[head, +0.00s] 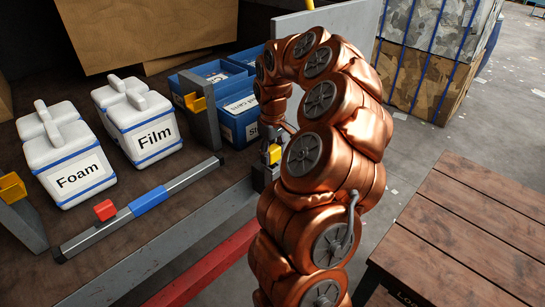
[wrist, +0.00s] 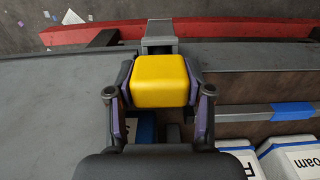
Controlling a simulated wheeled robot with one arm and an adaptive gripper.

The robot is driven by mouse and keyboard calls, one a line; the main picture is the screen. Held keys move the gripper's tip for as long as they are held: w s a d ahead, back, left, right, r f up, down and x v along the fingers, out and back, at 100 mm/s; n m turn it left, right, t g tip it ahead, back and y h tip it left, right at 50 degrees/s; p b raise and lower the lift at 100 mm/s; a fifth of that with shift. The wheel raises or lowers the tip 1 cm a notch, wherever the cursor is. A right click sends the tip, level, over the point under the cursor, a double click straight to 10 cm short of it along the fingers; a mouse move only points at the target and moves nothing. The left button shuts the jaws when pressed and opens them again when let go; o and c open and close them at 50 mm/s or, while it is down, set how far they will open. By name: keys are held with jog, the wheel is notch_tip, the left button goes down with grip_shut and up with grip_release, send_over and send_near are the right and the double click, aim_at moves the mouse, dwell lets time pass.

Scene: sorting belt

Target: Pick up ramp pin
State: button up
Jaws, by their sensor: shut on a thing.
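The ramp pin shows as a yellow block (wrist: 160,80) in the wrist view, between the two fingers of my gripper (wrist: 160,92). The fingers are shut on its left and right sides. A grey metal bracket or post (wrist: 159,32) lies just beyond the pin; whether the pin is seated in it I cannot tell. In the head view the yellow pin (head: 273,154) shows small at the bench's edge, beside my copper arm. My gripper (head: 274,145) is there mostly hidden by the arm.
White containers marked Foam (head: 80,178) and Film (head: 154,137) stand on the bench left of the arm. Blue bins (head: 240,118) sit behind. A grey bar with a red block (head: 104,210) lies in front. A wooden pallet table (head: 465,225) stands right.

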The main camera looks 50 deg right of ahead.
notch_tip(320, 180, up, 11)
jog(key=b, duration=0.4)
jog(key=shift+r, duration=0.2)
jog(key=s+b, duration=0.6)
jog(key=s, duration=1.2)
jog(key=shift+a, duration=0.25)
jog(key=shift+r, duration=0.1)
notch_tip(320, 180, up, 12)
jog(key=p, duration=0.8)
